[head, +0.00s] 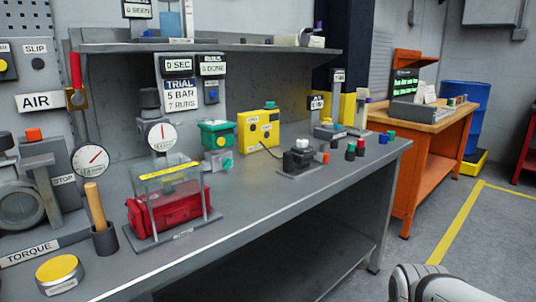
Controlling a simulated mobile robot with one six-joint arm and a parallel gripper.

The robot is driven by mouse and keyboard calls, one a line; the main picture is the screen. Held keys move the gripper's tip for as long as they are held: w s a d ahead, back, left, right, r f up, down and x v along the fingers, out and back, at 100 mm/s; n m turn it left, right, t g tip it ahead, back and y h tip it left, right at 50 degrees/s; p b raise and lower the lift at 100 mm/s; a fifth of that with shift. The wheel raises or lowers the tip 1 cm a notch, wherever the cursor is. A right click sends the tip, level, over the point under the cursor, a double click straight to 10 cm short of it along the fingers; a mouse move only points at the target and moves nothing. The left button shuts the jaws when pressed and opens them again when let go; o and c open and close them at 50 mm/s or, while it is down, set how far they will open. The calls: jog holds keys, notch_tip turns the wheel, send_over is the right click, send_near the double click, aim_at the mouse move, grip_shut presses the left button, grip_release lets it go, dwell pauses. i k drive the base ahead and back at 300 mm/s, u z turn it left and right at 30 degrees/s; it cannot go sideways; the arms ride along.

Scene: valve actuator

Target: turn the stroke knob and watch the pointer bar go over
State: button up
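No knob in the head view carries a readable stroke label, and I cannot make out a pointer bar. A red actuator body (168,207) sits on the bench inside a clear guard with a yellow strip (166,172). A small black device (299,158) stands on a plate further right. My gripper is not in view; a pale part of my arm shows at the lower right, apart from the bench.
The grey bench (262,205) runs along the wall. A wooden-handled tool (95,205) stands in a dark cup, with a yellow-topped round part (60,272) in front. A yellow box (258,130) stands at the back. An orange bench (433,150) and open floor lie right.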

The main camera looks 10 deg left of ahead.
aim_at(227, 162)
jog(key=u, duration=0.35)
jog(key=i, duration=0.65)
jog(key=u, duration=0.5)
jog(key=k, duration=0.9)
jog(key=u, duration=0.15)
jog(key=i, duration=0.9)
jog(key=z, duration=0.05)
